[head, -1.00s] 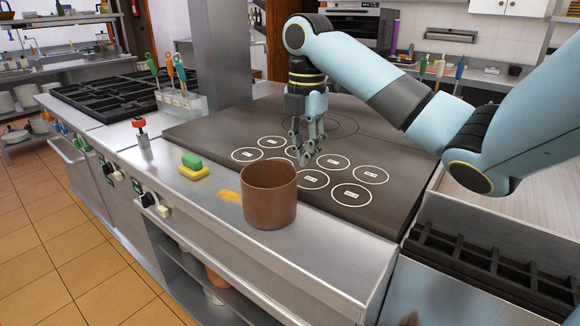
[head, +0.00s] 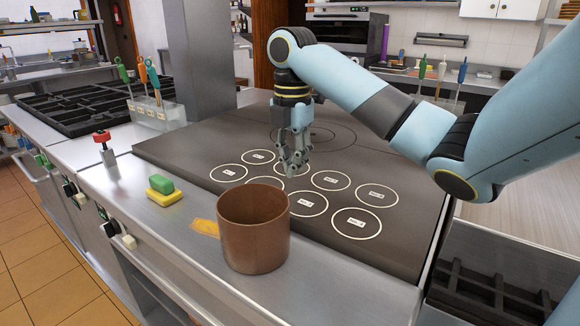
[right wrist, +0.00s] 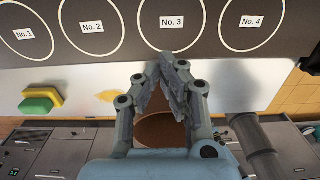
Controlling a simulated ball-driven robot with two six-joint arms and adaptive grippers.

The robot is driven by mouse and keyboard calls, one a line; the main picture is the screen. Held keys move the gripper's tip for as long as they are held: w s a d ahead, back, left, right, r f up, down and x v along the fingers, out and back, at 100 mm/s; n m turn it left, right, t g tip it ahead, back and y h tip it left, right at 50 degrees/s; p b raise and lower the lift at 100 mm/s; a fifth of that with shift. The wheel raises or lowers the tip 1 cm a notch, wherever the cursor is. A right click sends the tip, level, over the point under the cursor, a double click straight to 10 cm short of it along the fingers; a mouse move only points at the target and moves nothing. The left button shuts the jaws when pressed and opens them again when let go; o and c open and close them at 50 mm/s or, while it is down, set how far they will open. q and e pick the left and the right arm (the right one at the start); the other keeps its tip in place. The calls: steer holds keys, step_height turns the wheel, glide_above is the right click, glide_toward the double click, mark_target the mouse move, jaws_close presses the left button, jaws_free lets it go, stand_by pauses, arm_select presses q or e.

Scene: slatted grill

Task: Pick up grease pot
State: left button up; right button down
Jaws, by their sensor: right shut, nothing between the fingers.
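The grease pot (head: 254,238) is a brown, open-topped cylinder standing upright on the steel counter's front strip. In the right wrist view the pot (right wrist: 160,131) is partly hidden behind my right gripper's fingers. My right gripper (head: 296,168) points down above the dark cooktop, behind and a little right of the pot in the head view. Its fingers are shut with nothing between them, and it is apart from the pot. The right gripper (right wrist: 168,75) also shows in its wrist view. My left gripper is not in view.
The dark cooktop (head: 190,140) with numbered white circles lies behind the pot. A green and yellow sponge (head: 161,190) and an orange smear (head: 204,228) are left of it. A red-handled tool (head: 103,146) stands farther left. A slatted grill (head: 490,292) is at lower right.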

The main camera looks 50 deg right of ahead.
mark_target(281, 196)
step_height(281, 196, down, 6)
steer(key=shift+r+b, duration=0.15)
steer(key=shift+b, duration=0.25)
steer(key=a, duration=0.3)
steer(key=shift+p, duration=0.4)
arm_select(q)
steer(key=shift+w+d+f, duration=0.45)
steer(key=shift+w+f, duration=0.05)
arm_select(e)
steer(key=shift+s+a, duration=0.15)
steer(key=shift+a, duration=0.3)
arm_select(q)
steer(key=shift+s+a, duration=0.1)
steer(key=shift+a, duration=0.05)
arm_select(e)
steer(key=shift+d+f, duration=0.1)
steer(key=shift+f, duration=0.1)
